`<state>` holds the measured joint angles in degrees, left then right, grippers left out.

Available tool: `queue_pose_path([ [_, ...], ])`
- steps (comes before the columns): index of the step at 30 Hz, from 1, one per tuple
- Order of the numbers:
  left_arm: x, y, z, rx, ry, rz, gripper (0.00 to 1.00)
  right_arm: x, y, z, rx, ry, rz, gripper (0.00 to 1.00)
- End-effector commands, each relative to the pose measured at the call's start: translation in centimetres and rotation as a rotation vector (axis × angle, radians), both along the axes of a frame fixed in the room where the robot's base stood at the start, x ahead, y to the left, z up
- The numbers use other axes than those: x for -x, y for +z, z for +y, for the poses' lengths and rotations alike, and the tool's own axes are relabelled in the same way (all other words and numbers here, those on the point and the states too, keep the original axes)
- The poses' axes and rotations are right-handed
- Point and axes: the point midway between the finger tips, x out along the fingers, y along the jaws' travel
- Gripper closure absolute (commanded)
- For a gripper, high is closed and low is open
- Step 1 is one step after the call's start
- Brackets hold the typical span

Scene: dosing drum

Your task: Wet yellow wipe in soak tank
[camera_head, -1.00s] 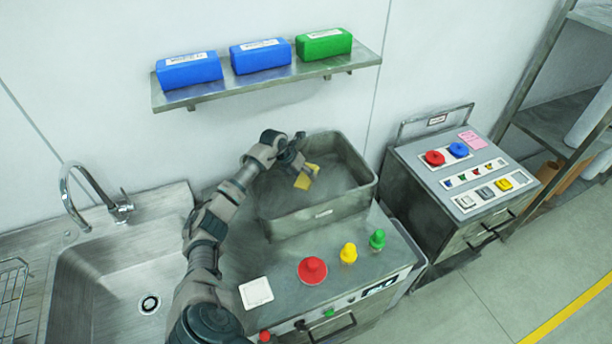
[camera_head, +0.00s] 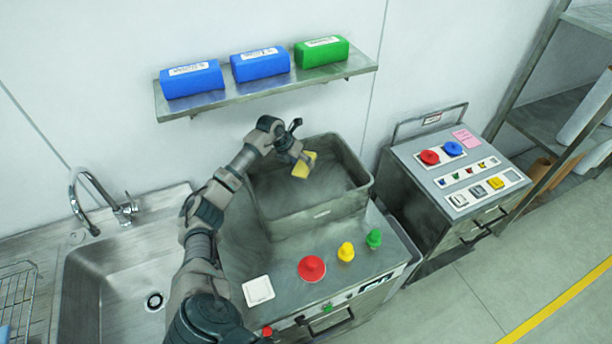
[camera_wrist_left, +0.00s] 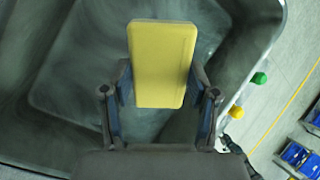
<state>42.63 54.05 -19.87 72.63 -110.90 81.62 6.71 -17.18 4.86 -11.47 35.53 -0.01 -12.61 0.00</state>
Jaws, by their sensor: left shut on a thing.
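The yellow wipe (camera_head: 305,165) is held by my left gripper (camera_head: 299,158) above the soak tank. In the left wrist view the wipe (camera_wrist_left: 162,62) is a flat yellow block between the two fingers of the gripper (camera_wrist_left: 160,105), which are shut on it. The soak tank (camera_head: 322,214) is a grey open metal basin on the counter unit. Its inside (camera_wrist_left: 85,70) shows below the wipe in the wrist view. I cannot tell whether the wipe is wet. My right gripper is not in view.
A metal shelf (camera_head: 275,91) with two blue packs and a green pack hangs above the tank. Red, yellow and green knobs (camera_head: 346,252) stand in front of it. A sink (camera_head: 105,275) is at left, a control cabinet (camera_head: 440,235) at right.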

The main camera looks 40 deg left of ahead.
Motion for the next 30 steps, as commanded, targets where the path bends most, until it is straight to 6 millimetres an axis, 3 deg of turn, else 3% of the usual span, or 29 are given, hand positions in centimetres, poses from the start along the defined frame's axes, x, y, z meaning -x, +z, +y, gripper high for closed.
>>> queue_pose_path([
  [15,0.0,4.8,-0.3,-0.003,-0.001,-0.001,0.69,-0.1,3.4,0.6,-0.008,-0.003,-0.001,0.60],
  [30,0.0,4.6,-0.1,0.000,0.000,0.000,0.69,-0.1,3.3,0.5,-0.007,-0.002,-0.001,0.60],
])
